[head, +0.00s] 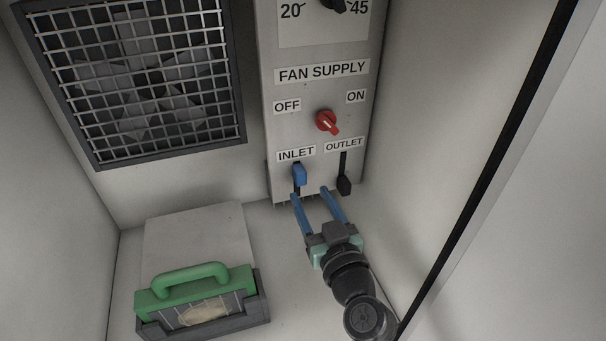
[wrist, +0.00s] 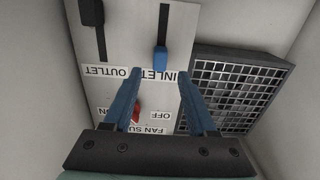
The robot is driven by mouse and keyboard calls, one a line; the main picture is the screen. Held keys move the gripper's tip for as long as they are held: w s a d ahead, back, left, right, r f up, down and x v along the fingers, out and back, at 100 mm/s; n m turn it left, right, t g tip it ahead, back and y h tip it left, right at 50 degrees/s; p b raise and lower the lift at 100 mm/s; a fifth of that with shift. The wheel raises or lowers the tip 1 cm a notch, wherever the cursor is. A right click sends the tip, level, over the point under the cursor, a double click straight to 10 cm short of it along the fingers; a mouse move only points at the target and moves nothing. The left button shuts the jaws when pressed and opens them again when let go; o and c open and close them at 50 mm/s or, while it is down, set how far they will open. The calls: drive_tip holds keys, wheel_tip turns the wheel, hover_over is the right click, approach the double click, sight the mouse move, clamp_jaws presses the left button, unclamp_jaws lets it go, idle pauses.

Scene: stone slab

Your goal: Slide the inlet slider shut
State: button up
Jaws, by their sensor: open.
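The inlet slider has a blue knob (head: 300,174) on the grey control panel, just below the INLET label. In the wrist view the knob (wrist: 160,58) sits at the label end of its dark vertical slot, and the bare slot runs away from the label. My gripper (head: 310,193) is open and empty, its two blue fingers pointing at the panel. In the wrist view the knob appears centred between the fingertips (wrist: 160,72) and slightly beyond them. I cannot tell whether either finger touches it.
The black outlet slider knob (head: 344,185) is at the low end of its slot, right of the inlet. A red rotary switch (head: 327,122) is above. A fan grille (head: 130,75) is at left. A green-handled box (head: 200,295) stands lower left. A wall bounds the right.

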sight(302, 179)
drive_tip(key=shift+p+x, duration=0.3)
drive_tip(key=shift+x, duration=2.65)
clamp_jaws()
